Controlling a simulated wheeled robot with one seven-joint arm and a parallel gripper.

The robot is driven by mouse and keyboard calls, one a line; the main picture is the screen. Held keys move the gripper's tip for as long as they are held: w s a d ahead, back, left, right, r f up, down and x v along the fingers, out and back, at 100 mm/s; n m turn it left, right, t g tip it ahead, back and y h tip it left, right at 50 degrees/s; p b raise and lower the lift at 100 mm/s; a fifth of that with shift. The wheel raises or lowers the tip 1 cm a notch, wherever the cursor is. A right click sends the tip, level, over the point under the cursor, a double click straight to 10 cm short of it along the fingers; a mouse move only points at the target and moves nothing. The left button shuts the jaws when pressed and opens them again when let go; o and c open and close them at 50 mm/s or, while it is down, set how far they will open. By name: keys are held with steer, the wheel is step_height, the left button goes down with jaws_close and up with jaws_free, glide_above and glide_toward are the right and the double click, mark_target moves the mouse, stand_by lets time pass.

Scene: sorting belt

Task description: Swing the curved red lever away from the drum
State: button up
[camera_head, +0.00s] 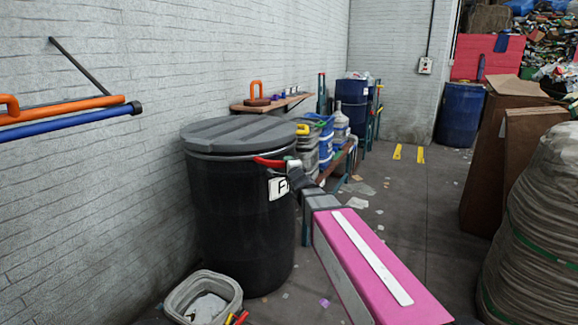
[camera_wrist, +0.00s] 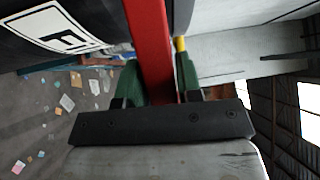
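The curved red lever (camera_head: 268,161) lies along the upper rim of the black drum (camera_head: 235,225), on the side facing right, just above the white label (camera_head: 277,188). The drum stands upright with its grey ribbed lid (camera_head: 245,134) on top. My gripper (camera_head: 293,166) is at the lever's right end, beside the drum. In the wrist view the red lever (camera_wrist: 151,45) runs between the two green fingers of my gripper (camera_wrist: 160,82), which appear to touch it on both sides. The lever's hinge cannot be made out.
An open grey bin (camera_head: 235,290) stands on the floor in front of the drum. Orange and blue bars (camera_head: 75,114) hang on the left wall. Containers and a shelf (camera_head: 285,102) line the wall behind. A large wrapped sack (camera_head: 540,220) stands at right; the floor between is mostly clear.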

steer(key=shift+o, duration=1.2)
steer(key=shift+s, duration=0.1)
steer(key=r+v, duration=0.1)
steer(key=v, duration=0.9)
steer(key=shift+s+f, duration=0.3)
steer(key=shift+f, duration=0.2)
steer(key=shift+d, duration=0.1)
